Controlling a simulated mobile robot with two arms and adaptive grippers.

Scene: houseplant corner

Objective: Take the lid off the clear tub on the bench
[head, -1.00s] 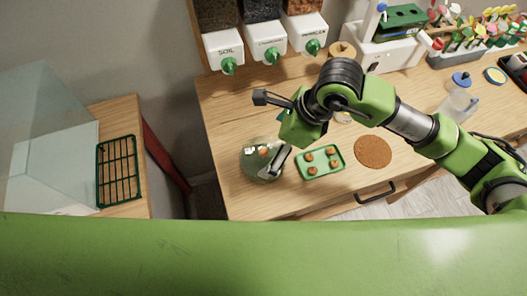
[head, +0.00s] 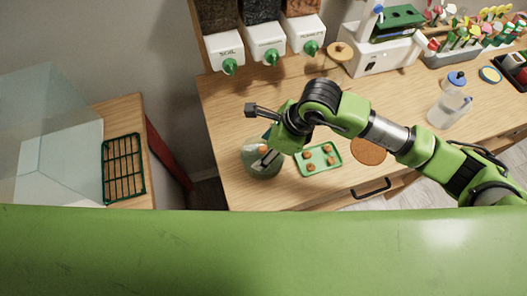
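The clear tub (head: 258,168) is a round see-through container on the wooden bench, near its front left edge. Something orange shows at its top, and my gripper covers part of it. A separate lid on the tub cannot be made out. My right gripper (head: 268,159) reaches down over the tub's right side, with its fingertips at or just above the top. Its fingers are small and partly hidden by the wrist, so their opening and any contact are unclear. My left gripper is not in view.
A green tray (head: 318,158) with several small brown pieces lies just right of the tub. A round cork mat (head: 368,151) is beyond it. Dispensers (head: 268,43) hang at the back. A clear bottle (head: 449,110) stands at the right. A green rack (head: 123,168) lies on the left table.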

